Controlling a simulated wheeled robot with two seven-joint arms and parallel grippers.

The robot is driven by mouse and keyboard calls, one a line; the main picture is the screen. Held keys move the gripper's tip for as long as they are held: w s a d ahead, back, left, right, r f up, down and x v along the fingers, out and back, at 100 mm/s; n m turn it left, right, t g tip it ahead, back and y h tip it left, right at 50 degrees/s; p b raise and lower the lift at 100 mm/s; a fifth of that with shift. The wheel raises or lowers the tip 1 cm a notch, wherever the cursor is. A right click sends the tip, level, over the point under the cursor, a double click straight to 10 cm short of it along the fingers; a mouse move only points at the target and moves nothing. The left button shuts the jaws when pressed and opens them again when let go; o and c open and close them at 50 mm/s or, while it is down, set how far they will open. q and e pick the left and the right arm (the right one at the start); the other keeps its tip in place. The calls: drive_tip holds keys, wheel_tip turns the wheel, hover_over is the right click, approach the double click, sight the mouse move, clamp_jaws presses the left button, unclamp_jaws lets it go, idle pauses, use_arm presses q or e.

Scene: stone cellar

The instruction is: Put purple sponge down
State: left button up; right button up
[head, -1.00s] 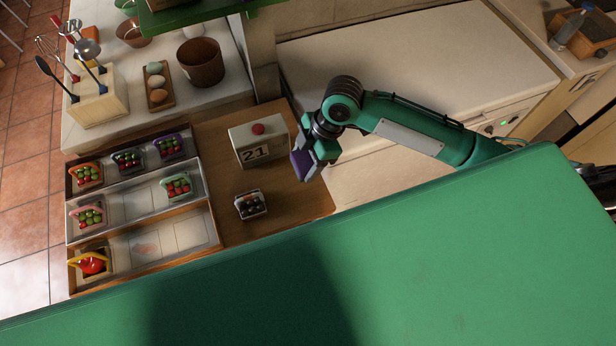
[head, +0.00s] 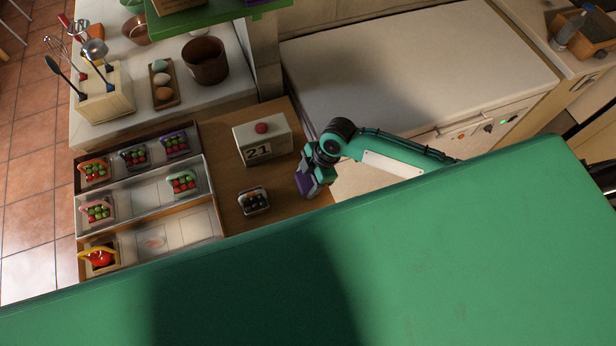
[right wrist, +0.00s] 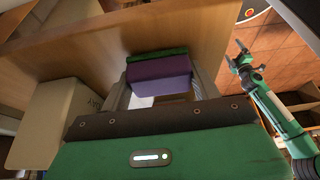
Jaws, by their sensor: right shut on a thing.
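The purple sponge (head: 304,183) is between the fingers of my right gripper (head: 309,186) in the head view, near the right edge of the brown wooden counter (head: 232,206). The right wrist view shows the sponge's purple side (right wrist: 160,78) and a dark green layer along its far side. My right gripper (right wrist: 163,88) is shut on it. I cannot tell from these views whether the sponge touches the counter. My left gripper (right wrist: 240,60) shows small in the right wrist view, away from the sponge; its jaw state is unclear.
A white calendar block (head: 263,142) reading 21 stands left of the right gripper. A small basket of dark items (head: 254,200) stands nearer. Sectioned trays (head: 133,207) with fruit baskets are at left. A green surface (head: 420,250) fills the foreground.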

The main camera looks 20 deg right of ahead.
drive_tip(key=shift+f, duration=0.1)
drive_tip(key=o, duration=0.9)
drive_tip(key=shift+o, duration=0.2)
drive_tip(key=shift+d+r, duration=0.15)
drive_tip(key=shift+r, duration=0.15)
drive_tip(key=b+v, duration=0.3)
drive_tip(key=v, duration=0.8)
drive_tip(key=shift+r, duration=0.3)
